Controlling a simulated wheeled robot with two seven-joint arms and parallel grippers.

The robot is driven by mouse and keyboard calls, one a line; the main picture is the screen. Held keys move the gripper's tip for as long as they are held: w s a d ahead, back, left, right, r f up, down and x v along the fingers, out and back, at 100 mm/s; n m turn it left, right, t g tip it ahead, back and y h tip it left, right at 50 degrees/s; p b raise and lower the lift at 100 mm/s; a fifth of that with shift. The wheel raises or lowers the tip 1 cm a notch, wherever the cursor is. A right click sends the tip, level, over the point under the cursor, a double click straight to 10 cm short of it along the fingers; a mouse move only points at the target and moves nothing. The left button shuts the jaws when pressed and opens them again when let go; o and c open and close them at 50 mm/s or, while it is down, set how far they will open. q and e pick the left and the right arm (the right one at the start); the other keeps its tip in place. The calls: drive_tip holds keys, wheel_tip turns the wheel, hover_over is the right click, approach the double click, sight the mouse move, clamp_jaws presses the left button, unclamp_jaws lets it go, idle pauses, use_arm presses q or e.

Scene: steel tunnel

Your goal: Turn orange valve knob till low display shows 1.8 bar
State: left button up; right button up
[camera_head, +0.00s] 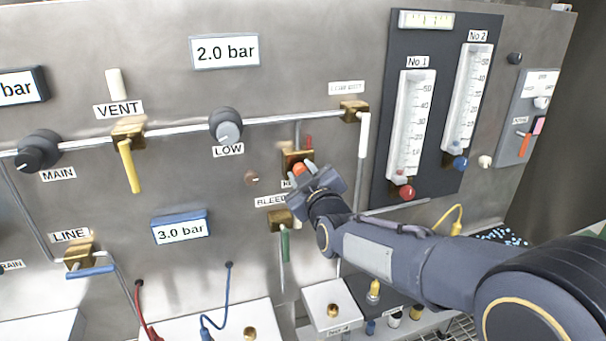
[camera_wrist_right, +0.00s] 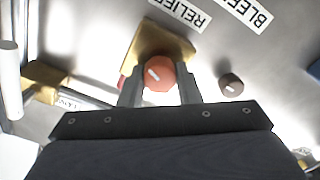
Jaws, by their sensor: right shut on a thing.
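The orange valve knob (camera_wrist_right: 160,73) is a small round knob with a white pointer mark, on a brass block (camera_wrist_right: 150,38) by the RELIEF label. In the head view the orange knob (camera_head: 298,168) shows just past my gripper. My right gripper (camera_head: 304,176) is shut on it; in the wrist view its two fingers (camera_wrist_right: 159,84) stand on either side of the knob. One display (camera_head: 224,51) above the LOW label reads 2.0 bar. A blue-framed display (camera_head: 180,228) lower down reads 3.0 bar. My left gripper is not in view.
The black LOW knob (camera_head: 227,125) and yellow VENT lever (camera_head: 130,165) are left of my gripper. A green lever (camera_head: 285,246) hangs just below it. A white lever (camera_head: 363,135) and a gauge panel (camera_head: 435,30) stand to the right. A small brown knob (camera_wrist_right: 231,84) is close beside my fingers.

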drive_tip(key=o, duration=1)
drive_tip(key=shift+c, duration=0.2)
drive_tip(key=shift+s, duration=0.1)
drive_tip(key=b+v, duration=0.1)
drive_tip(key=v, duration=0.6)
drive_tip(key=shift+s+d, duration=0.15)
drive_tip(key=shift+s, duration=0.15)
